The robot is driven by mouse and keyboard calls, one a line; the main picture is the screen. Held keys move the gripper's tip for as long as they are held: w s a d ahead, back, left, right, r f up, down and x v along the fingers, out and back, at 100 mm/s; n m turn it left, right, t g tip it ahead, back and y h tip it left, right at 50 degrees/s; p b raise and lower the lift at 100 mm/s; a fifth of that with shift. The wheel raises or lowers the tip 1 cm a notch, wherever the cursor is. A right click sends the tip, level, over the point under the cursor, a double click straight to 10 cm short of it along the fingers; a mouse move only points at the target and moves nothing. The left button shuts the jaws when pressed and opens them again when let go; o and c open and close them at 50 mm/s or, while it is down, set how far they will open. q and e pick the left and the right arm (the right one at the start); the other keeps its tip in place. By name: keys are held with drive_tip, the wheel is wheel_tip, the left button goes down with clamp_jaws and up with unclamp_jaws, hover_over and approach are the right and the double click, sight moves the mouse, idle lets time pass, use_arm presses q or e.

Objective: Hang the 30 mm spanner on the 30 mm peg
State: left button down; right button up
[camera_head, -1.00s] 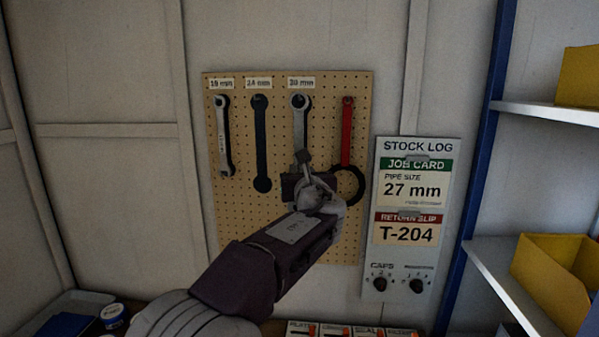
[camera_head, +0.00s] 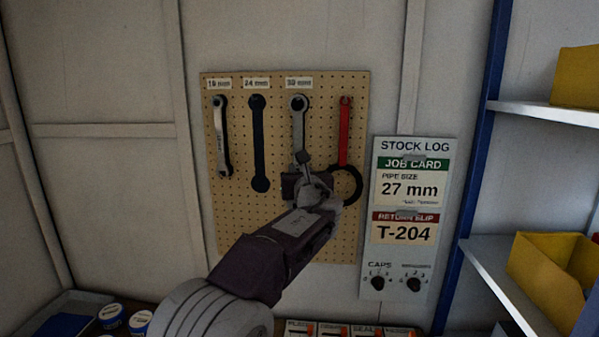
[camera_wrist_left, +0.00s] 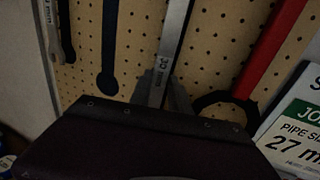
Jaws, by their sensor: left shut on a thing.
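The 30 mm spanner (camera_head: 298,128) is silver and hangs upright under the 30 mm label (camera_head: 299,83) on the pegboard (camera_head: 235,215). Its upper ring sits at the 30 mm peg (camera_head: 298,102); whether the ring is fully over the peg is too small to tell. My left gripper (camera_head: 303,170) is shut on the spanner's lower end. In the left wrist view the spanner's shaft (camera_wrist_left: 174,45) rises from between the fingers (camera_wrist_left: 163,90), with its size marking partly readable. The spanner's lower end is hidden by the gripper. My right gripper is not in view.
An 18 mm spanner (camera_head: 221,140) and a dark tool shape (camera_head: 258,145) are left of it. A red-handled tool with a black ring (camera_head: 344,135) hangs close at right. A stock log panel (camera_head: 408,255) and shelves with yellow bins (camera_head: 560,270) stand further right.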

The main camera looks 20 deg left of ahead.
use_arm(q)
drive_tip(key=shift+r, duration=0.1)
drive_tip(key=c, duration=1.1)
unclamp_jaws()
drive_tip(key=shift+c, duration=0.2)
drive_tip(key=shift+s, duration=0.1)
drive_tip(key=shift+d, duration=0.15)
drive_tip(key=b+v, duration=0.3)
drive_tip(key=v, duration=0.6)
